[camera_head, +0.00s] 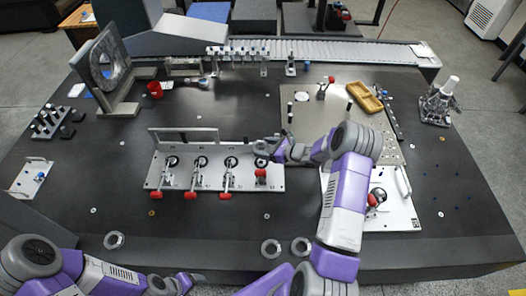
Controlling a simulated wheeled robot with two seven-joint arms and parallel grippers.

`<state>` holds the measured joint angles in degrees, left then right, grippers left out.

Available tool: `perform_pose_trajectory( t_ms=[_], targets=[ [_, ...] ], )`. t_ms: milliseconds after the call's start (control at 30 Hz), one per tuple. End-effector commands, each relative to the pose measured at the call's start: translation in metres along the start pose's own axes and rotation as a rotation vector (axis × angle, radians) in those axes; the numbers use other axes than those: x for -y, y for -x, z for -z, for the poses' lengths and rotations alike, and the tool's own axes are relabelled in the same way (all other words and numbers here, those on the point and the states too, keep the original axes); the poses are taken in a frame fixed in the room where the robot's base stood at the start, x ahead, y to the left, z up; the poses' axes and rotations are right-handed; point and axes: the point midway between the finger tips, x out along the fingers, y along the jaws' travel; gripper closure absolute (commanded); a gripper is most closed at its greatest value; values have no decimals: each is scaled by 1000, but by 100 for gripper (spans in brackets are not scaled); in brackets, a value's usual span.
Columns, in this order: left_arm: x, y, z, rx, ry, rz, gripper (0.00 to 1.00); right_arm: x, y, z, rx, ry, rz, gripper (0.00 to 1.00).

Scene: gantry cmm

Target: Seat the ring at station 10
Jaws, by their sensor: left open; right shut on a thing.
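A light grey fixture plate (210,183) lies mid-table with a row of stations, each with a dark round seat and a red-handled clamp. I cannot read which one is station 10. My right gripper (270,148) is above the back of the rightmost station and is shut on a small grey ring (261,148). I cannot tell whether the ring touches the seat, which the gripper partly hides. My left gripper (186,281) is low at the front edge, open and far from the fixture.
A roller conveyor (330,51) runs along the back. A yellow tray (364,97) lies on a beige plate at right. The front left table is mostly clear.

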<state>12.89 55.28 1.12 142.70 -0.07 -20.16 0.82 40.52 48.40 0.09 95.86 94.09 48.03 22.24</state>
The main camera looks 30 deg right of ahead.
Motion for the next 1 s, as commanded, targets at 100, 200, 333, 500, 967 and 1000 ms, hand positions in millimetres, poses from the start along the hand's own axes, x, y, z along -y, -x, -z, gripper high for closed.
perform_pose_trajectory(
  t_ms=[100,200,333,500,967,1000],
  targets=[
    [1,-4,0,0,0,0,30,1,-2,4,4,2,1,75],
    [2,-4,0,0,0,0,30,0,-3,5,4,2,0,75],
    [2,-6,0,0,0,0,30,0,-4,8,4,2,0,75],
    [4,-12,1,0,-1,0,30,0,-7,16,4,2,0,75],
    [11,-30,1,0,0,0,30,0,-19,45,4,3,-1,75],
    [12,-32,2,0,0,0,30,0,-20,48,4,3,-1,75]
  ],
)
